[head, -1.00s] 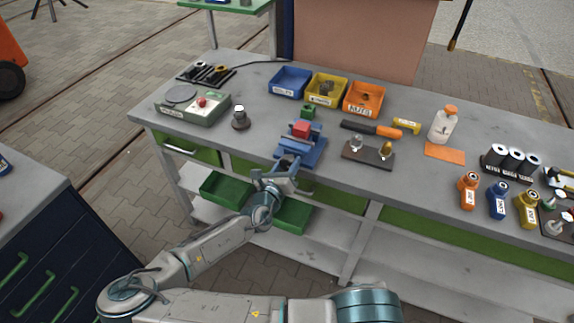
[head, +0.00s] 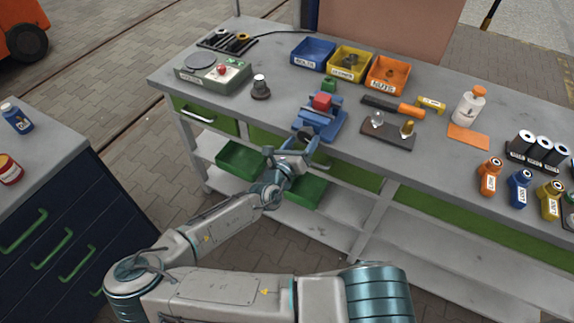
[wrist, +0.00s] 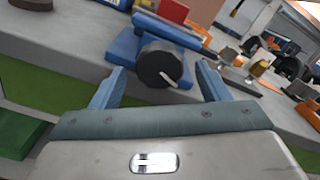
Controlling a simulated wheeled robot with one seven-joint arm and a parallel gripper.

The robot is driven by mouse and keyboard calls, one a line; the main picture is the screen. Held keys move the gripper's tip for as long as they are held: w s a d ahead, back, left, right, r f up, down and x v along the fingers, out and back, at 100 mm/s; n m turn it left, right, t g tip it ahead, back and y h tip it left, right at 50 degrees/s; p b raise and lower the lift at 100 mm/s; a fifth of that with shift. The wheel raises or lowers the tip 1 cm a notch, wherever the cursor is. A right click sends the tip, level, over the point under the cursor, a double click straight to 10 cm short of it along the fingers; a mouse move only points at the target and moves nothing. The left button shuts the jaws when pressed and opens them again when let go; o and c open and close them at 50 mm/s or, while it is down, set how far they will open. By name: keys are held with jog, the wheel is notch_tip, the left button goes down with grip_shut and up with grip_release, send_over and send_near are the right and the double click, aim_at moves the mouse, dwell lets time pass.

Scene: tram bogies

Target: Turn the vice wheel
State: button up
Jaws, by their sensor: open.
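The blue vice (head: 322,120) stands at the front edge of the grey workbench, with a red block (head: 322,101) at its jaws. In the wrist view the vice (wrist: 126,45) shows its dark round wheel (wrist: 160,62) facing me, with a light handle or mark on its face. My gripper (head: 291,145) is just in front of the vice at the bench edge. In the wrist view my gripper (wrist: 160,85) is open, one blue finger on each side of the wheel. I cannot tell whether either finger touches it.
The workbench (head: 215,108) holds a grey-green device (head: 212,75) and a dark knob-like part (head: 260,88) left of the vice. Blue, yellow and orange bins (head: 387,74) stand behind. A brown block with fittings (head: 388,131) lies to the right. Green drawers (head: 240,159) sit below.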

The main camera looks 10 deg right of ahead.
jog(key=b+v, duration=0.6)
jog(key=v, duration=0.5)
jog(key=shift+b, duration=0.35)
